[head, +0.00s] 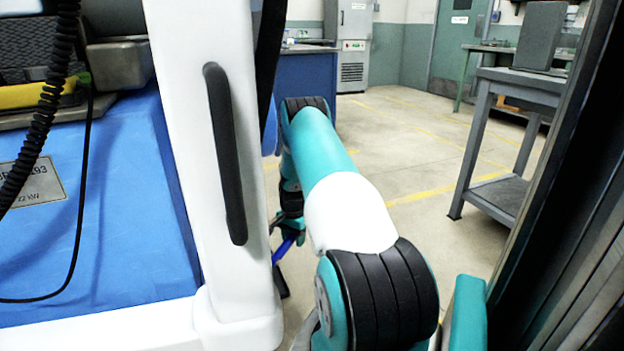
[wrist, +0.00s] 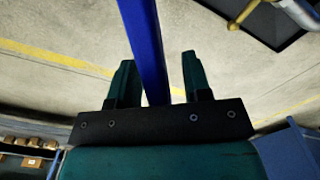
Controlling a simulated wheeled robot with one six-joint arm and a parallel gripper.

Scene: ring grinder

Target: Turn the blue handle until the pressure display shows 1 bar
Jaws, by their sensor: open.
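In the wrist view, the blue handle (wrist: 146,40) is a long straight bar that runs from the top edge down between the fingers of my gripper (wrist: 158,62). The fingers are open, one on each side of the bar, with a visible gap at the right finger. I cannot tell whether the left finger touches it. In the head view, a short blue piece of the handle (head: 285,246) shows beside my gripper, low behind the white machine frame. Most of my gripper is hidden there by the frame and my arm. No pressure display is visible.
A white frame post with a black grip (head: 225,150) stands close left of my arm, by a blue machine housing (head: 120,190). A grey workbench (head: 490,140) stands right, with open floor between. In the wrist view, a brass-coloured fitting (wrist: 243,14) and grey pipe show at upper right.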

